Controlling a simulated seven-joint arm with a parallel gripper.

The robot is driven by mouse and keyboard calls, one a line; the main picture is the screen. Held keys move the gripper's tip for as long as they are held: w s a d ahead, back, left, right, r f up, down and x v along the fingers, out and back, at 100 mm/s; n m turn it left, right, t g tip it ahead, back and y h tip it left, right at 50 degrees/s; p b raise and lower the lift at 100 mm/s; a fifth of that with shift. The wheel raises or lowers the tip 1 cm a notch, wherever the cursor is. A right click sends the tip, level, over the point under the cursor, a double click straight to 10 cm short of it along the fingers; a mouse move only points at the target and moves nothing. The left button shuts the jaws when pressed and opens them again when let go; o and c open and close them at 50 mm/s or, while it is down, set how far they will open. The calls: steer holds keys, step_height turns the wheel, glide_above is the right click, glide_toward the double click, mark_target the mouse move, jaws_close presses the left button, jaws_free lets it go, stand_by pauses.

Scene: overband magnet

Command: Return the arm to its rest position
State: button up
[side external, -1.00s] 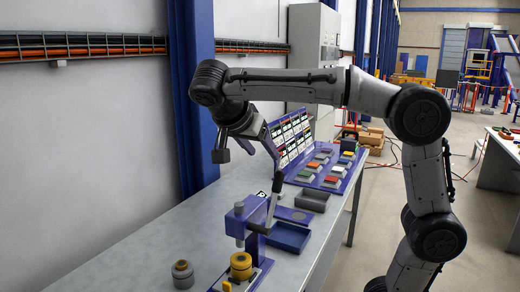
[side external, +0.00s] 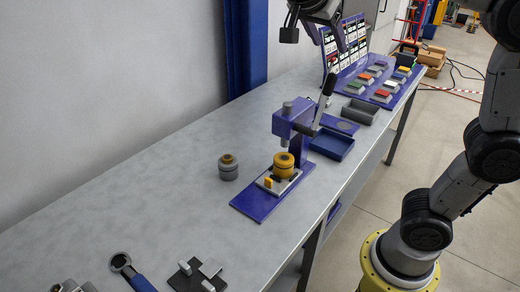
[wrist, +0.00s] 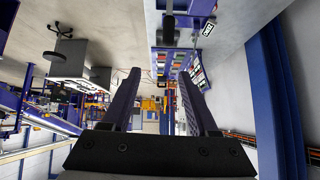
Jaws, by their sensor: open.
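My gripper (side external: 329,42) is at the top of the side view, high above the far part of the bench, open and with nothing between its fingers. In the wrist view its two dark purple fingers (wrist: 158,72) stand wide apart with only background between them. Much of my arm is cut off by the top edge of the side view. A blue lever press (side external: 290,125) stands on the bench with its dark lever raised. A yellow round part (side external: 284,165) sits under its ram. My gripper is clear of both.
A grey stepped cylinder (side external: 228,167) stands left of the press. A blue tray (side external: 331,145) and a grey tray (side external: 360,111) lie behind it. A panel with coloured blocks (side external: 378,84) is at the far end. A blue-handled tool (side external: 133,273) lies at the front. The bench's left side is mostly bare.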

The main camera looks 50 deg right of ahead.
steer(key=s+f+n+t+y, duration=0.1)
steer(key=s+f+n+y, duration=0.15)
steer(key=s, duration=0.25)
steer(key=s+f+n+y, duration=0.1)
steer(key=s+f, duration=0.2)
steer(key=s, duration=0.2)
steer(key=s+a+f+n+t+y, duration=0.3)
steer(key=a+f+n, duration=0.6)
steer(key=f+n, duration=0.3)
steer(key=n+t+y, duration=0.1)
steer(key=n+y, duration=0.1)
steer(key=n, duration=0.1)
steer(key=shift+f, duration=0.2)
